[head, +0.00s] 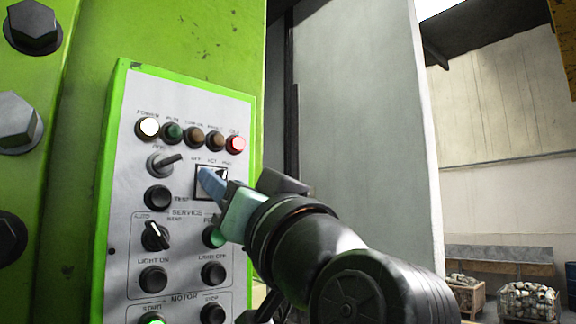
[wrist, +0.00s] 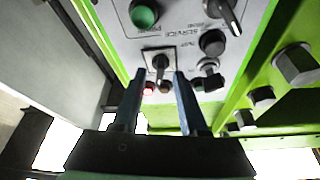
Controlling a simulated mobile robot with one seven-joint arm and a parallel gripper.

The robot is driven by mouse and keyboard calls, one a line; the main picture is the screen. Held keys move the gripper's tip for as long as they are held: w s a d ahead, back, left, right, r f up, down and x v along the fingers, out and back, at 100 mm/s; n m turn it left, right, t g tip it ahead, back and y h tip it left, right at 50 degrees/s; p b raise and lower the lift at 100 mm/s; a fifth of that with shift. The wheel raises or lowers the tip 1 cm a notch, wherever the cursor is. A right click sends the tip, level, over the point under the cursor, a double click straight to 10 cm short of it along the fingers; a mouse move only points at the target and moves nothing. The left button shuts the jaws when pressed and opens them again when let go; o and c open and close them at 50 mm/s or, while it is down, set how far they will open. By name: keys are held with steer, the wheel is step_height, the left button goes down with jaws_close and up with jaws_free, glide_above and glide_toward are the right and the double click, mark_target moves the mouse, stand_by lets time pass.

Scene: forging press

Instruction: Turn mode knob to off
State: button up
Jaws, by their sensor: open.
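The mode knob appears to be the dark selector on a square plate (head: 203,192), just below the row of lamps on the grey panel. In the head view my gripper mostly covers it. In the wrist view the mode knob (wrist: 160,62) stands ahead, between the two fingertips and a little beyond them. Its dark handle looks roughly upright there. Labels above the plate seem to include OFF, but its setting cannot be read. My gripper (head: 208,178) points at the plate from the lower right. In the wrist view my gripper (wrist: 160,74) is open, with nothing held and no clear contact.
A black selector (head: 157,236) and a green button (wrist: 145,13) are nearby below. Large bolts (head: 35,25) jut from the green press. Free room lies right of the panel.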

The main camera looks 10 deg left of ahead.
steer(key=shift+w+a+r, duration=0.2)
steer(key=shift+w+a, duration=0.25)
jaws_close()
